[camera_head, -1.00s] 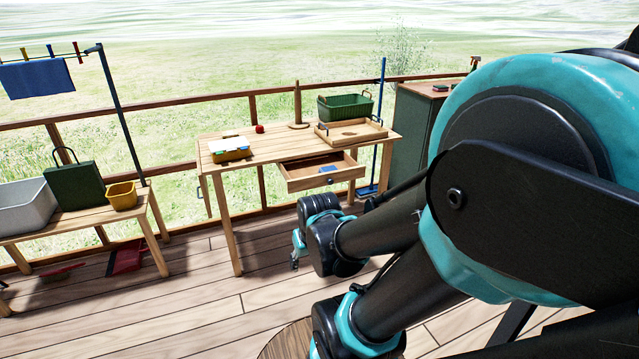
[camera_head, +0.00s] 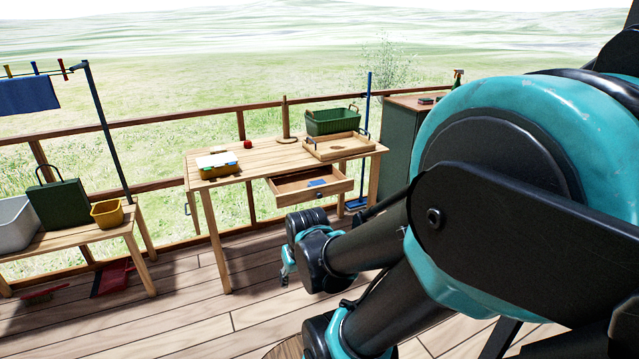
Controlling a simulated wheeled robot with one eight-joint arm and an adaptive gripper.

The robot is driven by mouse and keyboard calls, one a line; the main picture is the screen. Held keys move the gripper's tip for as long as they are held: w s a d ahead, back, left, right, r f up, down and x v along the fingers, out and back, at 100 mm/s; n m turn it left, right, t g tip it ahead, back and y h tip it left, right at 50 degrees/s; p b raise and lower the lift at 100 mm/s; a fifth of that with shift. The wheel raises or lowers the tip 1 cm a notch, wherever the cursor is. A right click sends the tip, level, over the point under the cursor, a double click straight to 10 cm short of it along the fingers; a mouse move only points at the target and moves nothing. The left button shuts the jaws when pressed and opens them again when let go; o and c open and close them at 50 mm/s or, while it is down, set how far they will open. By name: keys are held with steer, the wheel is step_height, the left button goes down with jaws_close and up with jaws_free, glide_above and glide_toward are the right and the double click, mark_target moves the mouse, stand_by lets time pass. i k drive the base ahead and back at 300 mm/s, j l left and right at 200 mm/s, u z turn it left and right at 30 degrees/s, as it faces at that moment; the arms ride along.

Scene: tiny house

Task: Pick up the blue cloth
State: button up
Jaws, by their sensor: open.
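A blue cloth (camera_head: 27,95) hangs from a line with coloured pegs at the far left, cut off by the picture's edge. A second, small blue item (camera_head: 317,183) lies in the open drawer of the wooden table; it is too small to tell what it is. My gripper (camera_head: 285,274) points down in front of the table, low over the deck and well to the right of the hanging cloth. It is open and holds nothing that I can see. My arm hides the right side of the view.
The wooden table (camera_head: 262,165) bears a green basket (camera_head: 333,122), a wooden tray (camera_head: 338,156) and a colourful box. Its drawer (camera_head: 290,190) sticks out. A bench (camera_head: 70,240) with a green case and yellow bucket (camera_head: 107,214) stands left, below the cloth.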

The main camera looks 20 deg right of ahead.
mark_target(312, 184)
steer(key=i+j+z, duration=0.25)
steer(key=i+z, duration=0.15)
steer(key=i+j+z, duration=0.35)
steer(key=i, duration=0.25)
steer(key=i+j+z, duration=0.4)
steer(key=j, duration=0.2)
